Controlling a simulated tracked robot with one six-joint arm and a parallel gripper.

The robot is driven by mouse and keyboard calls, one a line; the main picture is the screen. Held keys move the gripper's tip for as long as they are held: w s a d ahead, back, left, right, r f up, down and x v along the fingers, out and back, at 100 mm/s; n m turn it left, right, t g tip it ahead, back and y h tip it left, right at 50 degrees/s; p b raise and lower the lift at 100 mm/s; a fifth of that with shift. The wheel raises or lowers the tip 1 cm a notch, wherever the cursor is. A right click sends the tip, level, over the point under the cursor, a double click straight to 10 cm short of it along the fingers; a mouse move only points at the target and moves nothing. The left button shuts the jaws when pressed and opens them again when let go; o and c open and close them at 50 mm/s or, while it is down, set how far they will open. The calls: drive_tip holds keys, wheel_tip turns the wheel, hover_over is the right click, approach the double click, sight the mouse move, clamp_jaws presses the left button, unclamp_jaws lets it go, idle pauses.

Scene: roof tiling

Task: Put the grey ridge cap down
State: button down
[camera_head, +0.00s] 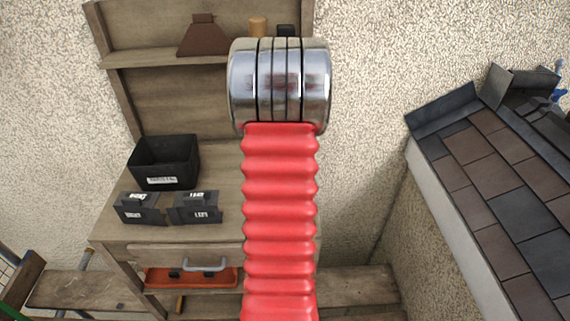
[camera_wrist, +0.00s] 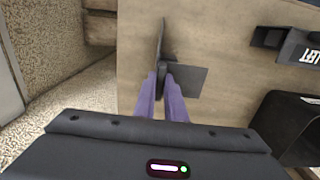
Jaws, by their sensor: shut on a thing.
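The grey ridge cap (camera_wrist: 188,81) shows in the wrist view as two thin dark plates meeting at an angle, one nearly edge-on. My gripper (camera_wrist: 164,72) has its purple fingers shut on the cap near the fold. The cap is over the wooden workbench top (camera_wrist: 225,35), near its edge. I cannot tell whether it touches the wood. In the head view my red arm hides the gripper and the held cap.
A black bin (camera_head: 165,162) and two small labelled dark holders (camera_head: 139,207) (camera_head: 196,207) stand on the bench's left part. The tiled roof (camera_head: 500,205) is at the right, with grey caps (camera_head: 450,112) along its upper edge. Bare wood surrounds the held cap.

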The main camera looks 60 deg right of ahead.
drive_tip(key=c, duration=1.8)
unclamp_jaws()
wheel_tip(320, 180, up, 12)
drive_tip(key=shift+r, duration=0.1)
